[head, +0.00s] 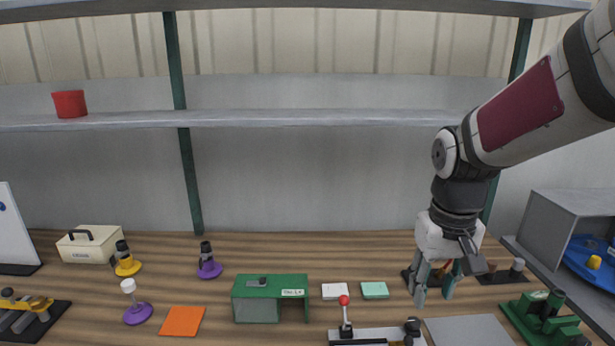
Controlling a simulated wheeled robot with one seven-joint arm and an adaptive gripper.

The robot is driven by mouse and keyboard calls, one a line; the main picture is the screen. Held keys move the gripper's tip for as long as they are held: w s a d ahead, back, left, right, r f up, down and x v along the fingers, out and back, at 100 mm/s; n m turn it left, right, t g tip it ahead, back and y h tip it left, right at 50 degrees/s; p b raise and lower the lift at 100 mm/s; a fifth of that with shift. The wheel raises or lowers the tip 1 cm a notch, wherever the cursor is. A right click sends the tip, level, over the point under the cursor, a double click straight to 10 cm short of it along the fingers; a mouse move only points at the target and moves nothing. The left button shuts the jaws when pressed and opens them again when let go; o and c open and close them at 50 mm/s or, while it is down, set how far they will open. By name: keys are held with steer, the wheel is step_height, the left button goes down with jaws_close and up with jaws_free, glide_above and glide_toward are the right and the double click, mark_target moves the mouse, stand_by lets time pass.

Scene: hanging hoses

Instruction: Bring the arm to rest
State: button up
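My gripper (434,284) hangs from my arm on the right side of the head view, fingers pointing down. Its two fingers stand apart, and nothing shows held between them. It is above the back right part of the wooden table (340,250). Small dark fixtures with an orange and green item show behind and beside the fingers, partly hidden by them. I cannot tell how far the fingertips are above the table.
A green bench (270,297), a red-knobbed lever (345,312), a green clamp (543,317) and a grey box (556,228) stand nearby. A grey shelf (300,118) with a red pot (70,103) runs behind. The orange square (182,321) lies flat at front left.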

steer(key=s+a+r+t+p, duration=0.1)
steer(key=s+r, duration=0.3)
steer(key=s, duration=0.5)
steer(key=s+a+r+t+p, duration=0.1)
steer(key=s+r, duration=0.3)
steer(key=s, duration=0.6)
steer(key=shift+s+a+r+t, duration=0.15)
steer(key=shift+s+a+t, duration=0.1)
steer(key=shift+t, duration=0.25)
steer(key=shift+w, duration=0.1)
stand_by(0.4)
